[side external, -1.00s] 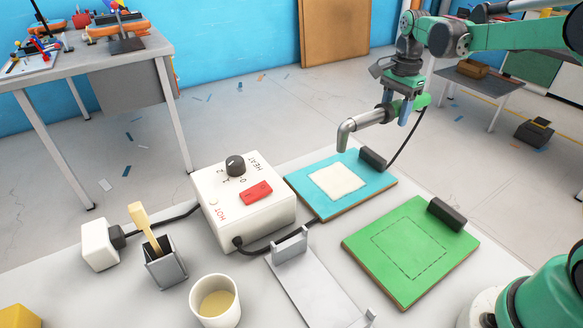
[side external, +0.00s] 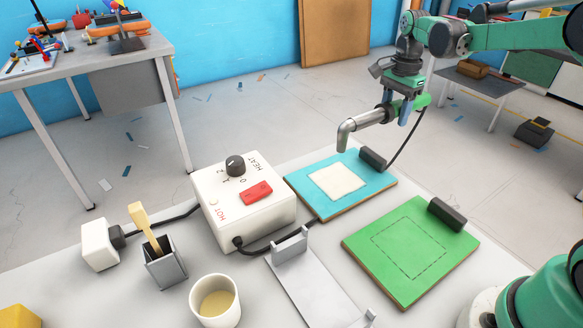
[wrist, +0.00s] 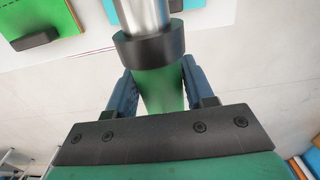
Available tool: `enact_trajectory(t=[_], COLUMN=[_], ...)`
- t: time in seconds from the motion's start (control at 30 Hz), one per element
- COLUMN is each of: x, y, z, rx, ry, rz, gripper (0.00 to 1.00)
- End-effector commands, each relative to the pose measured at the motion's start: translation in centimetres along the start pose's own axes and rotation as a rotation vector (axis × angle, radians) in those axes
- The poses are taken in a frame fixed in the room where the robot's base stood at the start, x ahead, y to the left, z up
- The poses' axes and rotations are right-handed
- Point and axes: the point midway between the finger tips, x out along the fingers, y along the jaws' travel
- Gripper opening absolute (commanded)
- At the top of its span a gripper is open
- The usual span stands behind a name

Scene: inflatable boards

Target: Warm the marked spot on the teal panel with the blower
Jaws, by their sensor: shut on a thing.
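My gripper (side external: 396,108) is shut on the blower (side external: 368,120), which has a green handle and a bent metal nozzle. In the wrist view the blue fingers (wrist: 160,90) sit on both sides of the green handle (wrist: 160,86). The nozzle tip hangs above the teal panel (side external: 374,186), near the back edge of its pale square patch (side external: 337,181), apart from it. A dark block (side external: 372,159) lies on the panel's back right edge. The white heat box (side external: 246,206) has a dark knob (side external: 235,165) and a red switch (side external: 256,192). Its HOT lamp looks pale.
A green panel (side external: 412,250) with a dashed square and dark block lies to the right. A grey cradle (side external: 308,285) stands empty in front. A cup (side external: 215,300) and a brush holder (side external: 166,266) stand front left. The black cord hangs behind the blower.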

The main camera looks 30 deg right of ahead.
Motion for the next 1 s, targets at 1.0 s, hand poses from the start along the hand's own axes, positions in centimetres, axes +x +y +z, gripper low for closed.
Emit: enact_trajectory(t=[1.0], x=[-6.4], y=[0.0], z=[0.0], rx=[0.000], ry=[0.000], rz=[0.000], gripper=[0.00])
